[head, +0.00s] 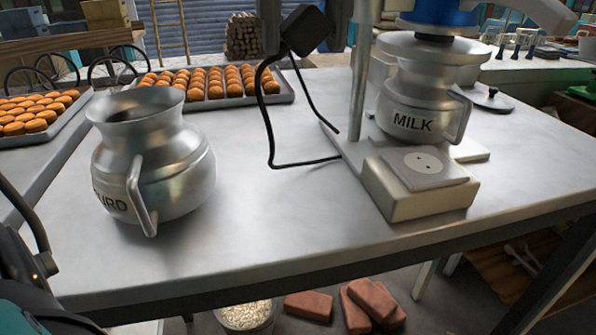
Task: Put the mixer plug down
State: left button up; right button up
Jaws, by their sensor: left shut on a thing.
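The mixer plug (305,30) is a black block at the top centre of the head view, tilted and held above the table. My left gripper (304,46) is shut on it, with a dark finger on each side; the rest of the gripper is cut off by the top edge. A black cable (268,115) hangs from the plug in a loop down to the mixer base. The mixer has a pale base (425,195) with a two-hole socket plate (424,166) and a metal post. A silver MILK pot (418,95) stands under its blue head (440,18). My right gripper is not in view.
A silver pot (160,165) with partly hidden lettering stands on the table's left. Trays of brown buns (225,83) lie behind and left. A black-knobbed lid (487,98) lies right of the mixer. The metal tabletop (280,215) is clear at front centre.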

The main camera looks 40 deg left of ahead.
pick_arm(q)
jog(key=b, duration=0.2)
send_near(301, 216)
notch_tip(301, 216, down, 5)
jog(key=shift+w+f, duration=0.1)
jog(key=shift+w, duration=0.05)
jog(key=shift+f+b, duration=0.55)
jog(key=shift+b, duration=0.1)
jog(key=shift+f, duration=0.15)
jog(key=o, duration=1.1)
jog(key=shift+o, duration=1.4)
